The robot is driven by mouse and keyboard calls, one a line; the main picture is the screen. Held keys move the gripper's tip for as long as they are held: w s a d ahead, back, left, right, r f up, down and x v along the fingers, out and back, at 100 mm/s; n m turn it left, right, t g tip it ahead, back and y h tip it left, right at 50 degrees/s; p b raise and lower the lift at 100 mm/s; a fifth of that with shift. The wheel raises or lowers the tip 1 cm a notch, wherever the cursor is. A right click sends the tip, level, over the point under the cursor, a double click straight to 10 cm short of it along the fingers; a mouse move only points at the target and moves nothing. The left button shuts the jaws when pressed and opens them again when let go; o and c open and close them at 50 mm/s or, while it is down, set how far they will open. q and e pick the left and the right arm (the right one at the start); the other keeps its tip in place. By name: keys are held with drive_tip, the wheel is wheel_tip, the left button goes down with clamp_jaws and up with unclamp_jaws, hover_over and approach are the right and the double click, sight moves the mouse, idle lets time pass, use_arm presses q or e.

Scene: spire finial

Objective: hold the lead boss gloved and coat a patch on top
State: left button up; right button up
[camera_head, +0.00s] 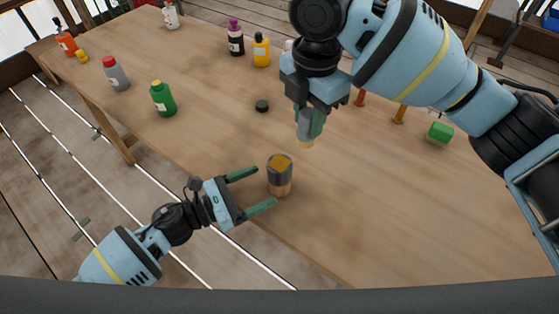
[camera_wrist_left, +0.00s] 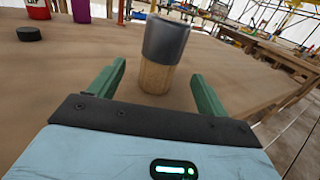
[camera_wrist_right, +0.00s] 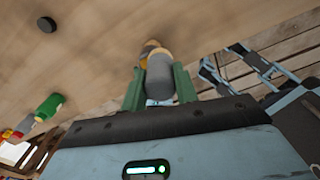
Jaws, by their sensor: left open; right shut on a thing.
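The lead boss (camera_head: 280,181) stands upright near the table's front edge, a dark grey sleeve on a wood-coloured block. Its top shows an amber-yellow patch. In the left wrist view the boss (camera_wrist_left: 166,40) stands between and beyond the fingertips. My left gripper (camera_head: 252,190) is open with green fingers on either side of the boss, seemingly not touching it. My right gripper (camera_head: 308,126) is shut on a grey cylindrical thing (camera_wrist_right: 160,80) with a pale tip, pointing down above and slightly right of the boss. How far the tip is from the boss top is unclear.
A black disc (camera_head: 262,106) lies behind the boss. A green bottle (camera_head: 163,99), a grey bottle with a red cap (camera_head: 116,74), a purple-capped bottle (camera_head: 235,38) and a yellow bottle (camera_head: 261,50) stand farther back. A green block (camera_head: 440,132) lies right. The table's front right is clear.

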use_arm(q)
drive_tip(key=v, duration=0.5)
drive_tip(key=shift+s+a, duration=0.15)
drive_tip(key=shift+a, duration=0.15)
drive_tip(key=shift+a, duration=0.1)
use_arm(e)
drive_tip(key=shift+a, duration=0.1)
